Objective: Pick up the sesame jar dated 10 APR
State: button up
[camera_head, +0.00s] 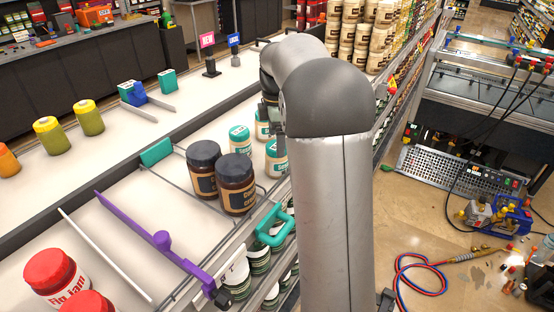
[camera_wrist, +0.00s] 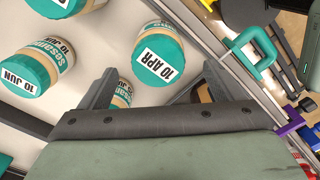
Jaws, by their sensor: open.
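The sesame jar dated 10 APR (camera_wrist: 158,58) has a teal lid with a white date label, in the middle of the wrist view. My gripper (camera_wrist: 158,78) is open, with one finger to the left of this jar and the other to its right. A jar dated 10 JUN (camera_wrist: 38,68) lies to the left, and a third teal-lidded jar (camera_wrist: 122,95) is partly hidden by the left finger. In the head view, several teal-lidded jars (camera_head: 240,140) stand beside my arm; their dates are unreadable and my fingers are mostly hidden.
Two dark brown jars (camera_head: 237,184) stand left of the teal-lidded jars on the white shelf. A teal handle-like piece (camera_head: 274,225) is at the shelf's front edge. A purple divider (camera_head: 155,240) and red-lidded jars (camera_head: 50,272) are further left.

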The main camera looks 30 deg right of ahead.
aim_at(277, 159)
jog(key=shift+d+f+p, duration=0.15)
jog(key=shift+f+p, duration=0.4)
jog(key=shift+f, duration=2.35)
jog(key=shift+w+r, duration=0.1)
jog(key=c, duration=1.3)
